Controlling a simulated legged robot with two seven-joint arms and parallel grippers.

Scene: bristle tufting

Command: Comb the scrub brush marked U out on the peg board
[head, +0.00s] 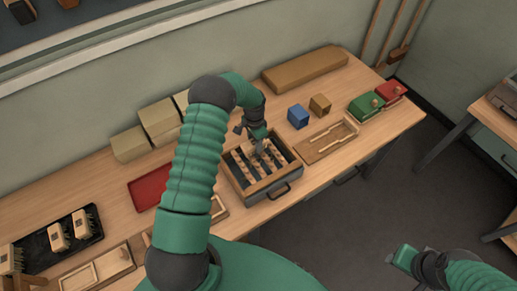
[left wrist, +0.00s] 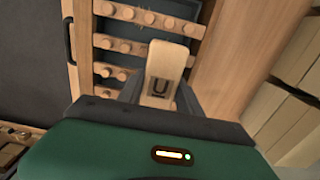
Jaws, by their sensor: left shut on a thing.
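The scrub brush marked U (left wrist: 163,72) is a pale wooden block, held between the fingers of my left gripper (left wrist: 160,95) in the left wrist view. Its dark U faces the camera; its bristles are hidden. In the head view my left gripper (head: 258,142) is low over the peg board. The peg board (left wrist: 150,18) has several wooden bars with rounded pegs over a dark tray with a wooden frame (head: 239,182). The brush overlaps the pegs in the wrist view; I cannot tell whether it touches them. My right gripper (head: 396,258) is over the floor, away from the bench.
Left on the bench are a red tray (head: 148,191) and a black tray (head: 38,250) with several brushes. Behind are cardboard boxes (head: 130,144). To the right are a blue block (head: 298,116), a brown block (head: 320,105), a wooden tray (head: 311,153) and green and red boxes (head: 366,107).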

